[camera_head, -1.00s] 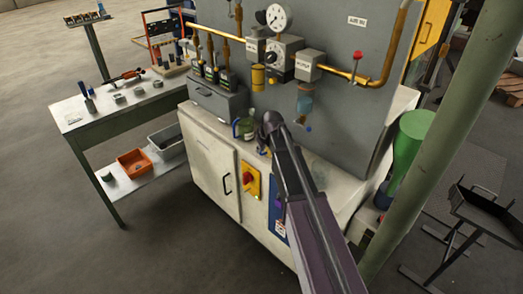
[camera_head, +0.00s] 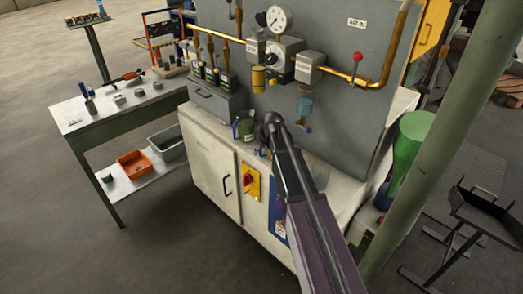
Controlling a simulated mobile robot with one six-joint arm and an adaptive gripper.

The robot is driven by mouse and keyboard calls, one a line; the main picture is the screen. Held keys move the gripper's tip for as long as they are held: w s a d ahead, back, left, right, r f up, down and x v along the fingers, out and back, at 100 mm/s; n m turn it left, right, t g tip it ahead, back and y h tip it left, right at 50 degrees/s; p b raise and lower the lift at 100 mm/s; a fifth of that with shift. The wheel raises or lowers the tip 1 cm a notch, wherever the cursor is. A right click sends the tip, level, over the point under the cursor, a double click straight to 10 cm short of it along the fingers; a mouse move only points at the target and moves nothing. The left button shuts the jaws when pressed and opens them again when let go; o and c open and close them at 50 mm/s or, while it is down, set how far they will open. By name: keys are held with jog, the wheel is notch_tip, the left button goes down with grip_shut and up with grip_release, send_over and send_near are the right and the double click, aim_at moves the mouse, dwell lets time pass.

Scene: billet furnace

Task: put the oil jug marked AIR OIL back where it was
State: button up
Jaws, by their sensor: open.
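A small green jug (camera_head: 245,127) with a blue handle on its left stands on the top of the white cabinet (camera_head: 209,168), in front of the grey panel. Its marking is too small to read. My arm reaches in from the bottom, and its dark end (camera_head: 268,126) is just right of the jug. My gripper is mostly hidden there. It is open, and whether it touches the jug cannot be told.
A grey box (camera_head: 215,105) is left of the jug. A green post (camera_head: 440,150) stands at right. A workbench (camera_head: 125,108) is at left.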

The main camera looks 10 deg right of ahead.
jog(key=p+v, duration=1)
jog(key=v, duration=0.2)
jog(key=shift+p, duration=0.3)
jog(key=shift+s+f, duration=0.1)
dwell(0.6)
jog(key=s+d+f+m+g+h, duration=0.1)
jog(key=s+m+g, duration=0.3)
jog(key=s, duration=1.9)
jog(key=shift+s+d+f+m+h, duration=0.25)
jog(key=shift+m+h, duration=0.15)
jog(key=shift+m, duration=0.1)
jog(key=shift+w+a, duration=0.1)
